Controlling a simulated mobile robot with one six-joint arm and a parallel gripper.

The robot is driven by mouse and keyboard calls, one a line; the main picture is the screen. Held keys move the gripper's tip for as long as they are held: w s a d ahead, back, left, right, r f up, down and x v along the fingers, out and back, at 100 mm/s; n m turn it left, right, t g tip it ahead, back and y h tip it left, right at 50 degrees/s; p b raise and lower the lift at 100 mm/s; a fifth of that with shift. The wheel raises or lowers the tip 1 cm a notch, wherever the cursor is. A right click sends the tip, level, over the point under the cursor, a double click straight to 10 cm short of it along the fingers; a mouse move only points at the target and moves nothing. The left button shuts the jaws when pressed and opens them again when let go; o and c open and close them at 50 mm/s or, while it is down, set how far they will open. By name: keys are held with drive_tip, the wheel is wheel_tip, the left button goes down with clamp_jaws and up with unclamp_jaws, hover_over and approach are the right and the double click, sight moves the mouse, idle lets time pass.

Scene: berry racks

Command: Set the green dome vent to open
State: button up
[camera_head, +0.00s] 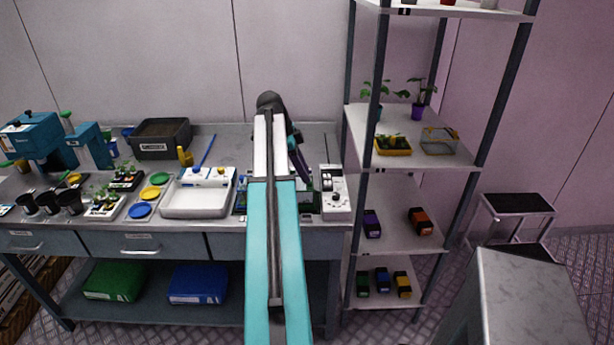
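I cannot make out a green dome vent for certain. A low dark tray-like thing with green edges (241,204) lies on the bench, mostly hidden behind my arm; whether it carries the vent does not show. A clear dome-like box (438,143) with a yellow part on top stands on the rack's middle shelf. My arm reaches over the bench and bends down at its far end. My gripper (308,184) points down near the right side of the green-edged thing, left of a white control box. It is too small and dark to show its fingers or any contact.
The white control box (336,194) with knobs stands at the bench's right end. A white basin (194,200) is left of my arm. Pots, seedlings and coloured discs crowd the bench's left. The rack (409,236) stands close on the right; a grey block (530,300) is lower right.

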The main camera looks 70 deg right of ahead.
drive_tip(key=shift+p+x, duration=0.3)
drive_tip(key=shift+x, duration=1.15)
clamp_jaws()
